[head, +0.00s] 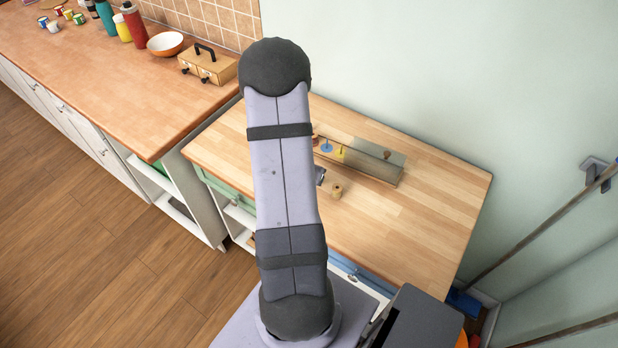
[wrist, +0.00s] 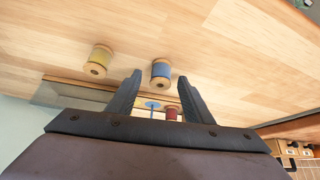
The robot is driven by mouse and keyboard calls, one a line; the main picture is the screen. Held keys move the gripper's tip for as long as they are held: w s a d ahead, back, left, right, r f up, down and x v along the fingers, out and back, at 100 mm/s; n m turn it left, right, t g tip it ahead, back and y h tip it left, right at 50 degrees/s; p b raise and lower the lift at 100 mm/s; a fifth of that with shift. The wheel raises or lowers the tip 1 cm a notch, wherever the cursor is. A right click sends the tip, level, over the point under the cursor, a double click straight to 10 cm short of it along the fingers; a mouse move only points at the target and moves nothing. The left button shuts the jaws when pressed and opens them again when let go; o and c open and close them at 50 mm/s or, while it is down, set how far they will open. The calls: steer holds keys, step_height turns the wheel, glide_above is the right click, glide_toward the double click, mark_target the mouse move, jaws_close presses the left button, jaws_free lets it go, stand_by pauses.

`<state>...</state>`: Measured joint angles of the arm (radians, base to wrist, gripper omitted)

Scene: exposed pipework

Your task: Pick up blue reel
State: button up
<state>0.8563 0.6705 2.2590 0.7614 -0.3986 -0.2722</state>
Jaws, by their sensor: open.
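The blue reel (wrist: 161,72) shows in the wrist view, a wooden spool with blue thread on the wooden tabletop. It is just beyond the fingertips, roughly in line with the gap between them. My gripper (wrist: 160,80) is open, with nothing between its fingers. In the head view my arm hides the blue reel and most of the gripper. A yellowish reel (wrist: 98,60) lies to the left of the blue one in the wrist view. A red reel (wrist: 171,113) is lower, near the right finger.
A wooden holder (head: 375,182) with blue and yellow discs stands at the back of the table (head: 440,215). The table's right side is clear. A counter (head: 110,90) with a bowl (head: 165,44) and a wooden box (head: 209,66) adjoins at left.

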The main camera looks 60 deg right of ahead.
steer(key=shift+d+f, duration=0.2)
steer(key=shift+f, duration=0.1)
steer(key=c, duration=1.1)
steer(key=shift+r, duration=0.15)
step_height(320, 180, up, 10)
steer(key=p, duration=0.4)
steer(key=w+d+r+n+t, duration=0.1)
steer(key=d+n, duration=0.2)
steer(key=d, duration=0.4)
steer(key=w+d+r+n+t+y, duration=0.1)
steer(key=d+n+t, duration=0.1)
steer(key=d, duration=0.4)
steer(key=shift+w+d+r+n, duration=0.25)
steer(key=shift+d+n, duration=0.15)
steer(key=shift+n, duration=0.1)
